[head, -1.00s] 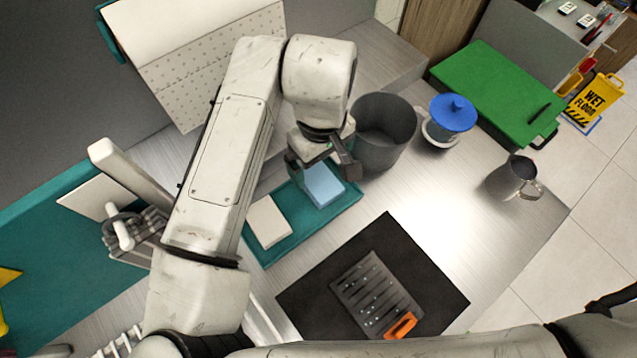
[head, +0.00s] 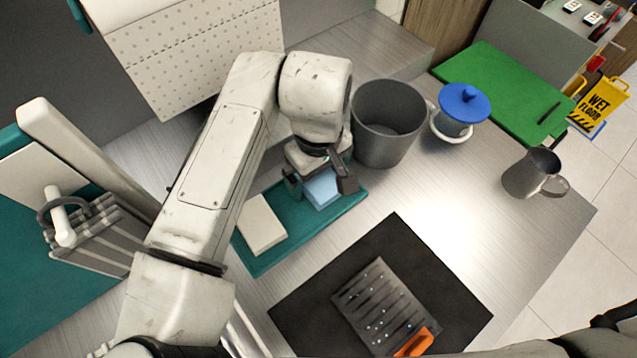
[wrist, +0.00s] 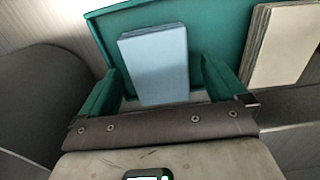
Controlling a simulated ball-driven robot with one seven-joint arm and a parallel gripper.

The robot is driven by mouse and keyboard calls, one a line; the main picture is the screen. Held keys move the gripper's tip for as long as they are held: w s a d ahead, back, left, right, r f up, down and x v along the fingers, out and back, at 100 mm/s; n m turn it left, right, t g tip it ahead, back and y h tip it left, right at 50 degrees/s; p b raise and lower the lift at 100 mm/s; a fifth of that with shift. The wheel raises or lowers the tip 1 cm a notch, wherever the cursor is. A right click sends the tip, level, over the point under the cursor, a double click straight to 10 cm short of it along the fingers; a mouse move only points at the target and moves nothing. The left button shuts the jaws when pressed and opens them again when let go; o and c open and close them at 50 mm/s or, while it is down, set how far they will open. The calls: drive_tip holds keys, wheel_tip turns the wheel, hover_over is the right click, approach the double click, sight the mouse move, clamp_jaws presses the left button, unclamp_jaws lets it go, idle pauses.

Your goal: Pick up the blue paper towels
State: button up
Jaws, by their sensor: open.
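The blue paper towels (head: 321,188) are a light blue stack lying in the right part of a teal tray (head: 287,244). They also show in the wrist view (wrist: 155,62), just beyond and between my fingers. My gripper (head: 318,186) is above the stack with its fingers apart, one on each side. In the wrist view my gripper (wrist: 155,90) is open and empty, with teal fingers. In the head view my gripper partly covers the stack. I cannot tell whether the fingers touch it.
A white stack (head: 262,225) lies beside the blue one in the tray. A grey bin (head: 388,140) stands close to the right of my gripper. A black mat (head: 300,300) with a slotted metal piece (head: 378,305) lies in front. A metal pitcher (head: 530,173) stands at right.

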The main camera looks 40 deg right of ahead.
sight(320, 181)
drive_tip(key=shift+r, duration=0.1)
drive_tip(key=c, duration=1.1)
drive_tip(key=shift+r, duration=0.1)
drive_tip(key=shift+r, duration=0.2)
drive_tip(key=r, duration=0.3)
drive_tip(key=shift+s+a+r+b, duration=0.1)
drive_tip(key=shift+s+r+b, duration=0.05)
drive_tip(key=shift+s+b, duration=0.15)
drive_tip(key=s+r, duration=0.2)
drive_tip(key=s+a+r, duration=0.1)
drive_tip(key=r, duration=0.1)
drive_tip(key=shift+s+r, duration=0.25)
drive_tip(key=shift+s, duration=0.1)
drive_tip(key=shift+s+a+r+b, duration=0.15)
drive_tip(key=shift+s+a+r, duration=0.45)
drive_tip(key=shift+s, duration=0.95)
drive_tip(key=shift+s+a+r+b, duration=0.1)
drive_tip(key=shift+s+a+r, duration=0.2)
drive_tip(key=shift+s+r, duration=0.95)
drive_tip(key=shift+s+a+r+b, duration=0.15)
drive_tip(key=shift+s+a+r, duration=0.3)
drive_tip(key=shift+s, duration=1.35)
